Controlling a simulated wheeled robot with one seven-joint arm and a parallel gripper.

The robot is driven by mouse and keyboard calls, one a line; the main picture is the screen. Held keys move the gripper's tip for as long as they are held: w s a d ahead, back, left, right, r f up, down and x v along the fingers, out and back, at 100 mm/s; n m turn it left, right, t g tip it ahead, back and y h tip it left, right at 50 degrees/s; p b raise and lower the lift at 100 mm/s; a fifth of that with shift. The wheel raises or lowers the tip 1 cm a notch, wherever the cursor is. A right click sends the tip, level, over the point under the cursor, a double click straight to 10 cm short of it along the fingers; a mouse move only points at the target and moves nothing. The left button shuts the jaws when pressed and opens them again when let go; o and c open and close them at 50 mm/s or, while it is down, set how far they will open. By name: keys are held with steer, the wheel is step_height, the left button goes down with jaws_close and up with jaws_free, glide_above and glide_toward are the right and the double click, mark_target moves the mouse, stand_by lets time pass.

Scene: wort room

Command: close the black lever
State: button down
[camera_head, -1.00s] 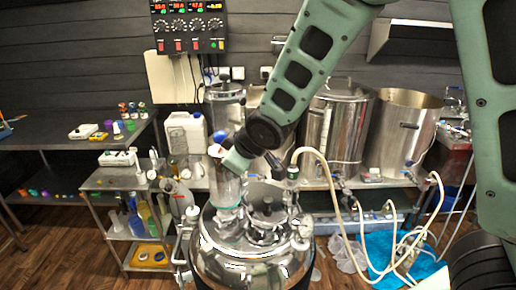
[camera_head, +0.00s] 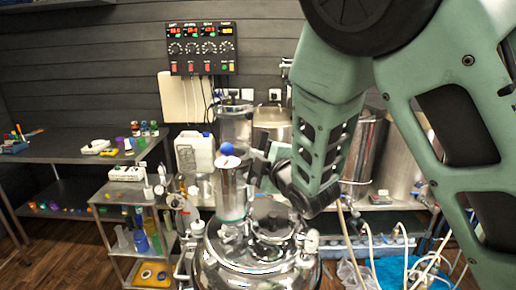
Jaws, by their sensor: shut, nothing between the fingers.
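A shiny steel vessel (camera_head: 255,270) stands in the lower middle, with a domed lid full of fittings. My gripper (camera_head: 256,167) is shut and empty, just right of the cylinder's top and above the lid. My wrist and forearm hide part of the lid's right side and what lies behind.
A steel shelf cart (camera_head: 127,193) with bottles stands left of the vessel. A dark bench (camera_head: 70,150) is at the far left. Steel pots (camera_head: 362,150) stand behind my arm. Pale hoses (camera_head: 372,255) and a blue sheet (camera_head: 440,278) lie at the lower right.

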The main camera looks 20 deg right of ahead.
steer(key=w+d+f+p, duration=0.2)
steer(key=w+p, duration=0.2)
steer(key=w, duration=0.3)
steer(key=shift+w, duration=0.25)
steer(key=shift+w+d, duration=0.1)
steer(key=shift+d, duration=0.05)
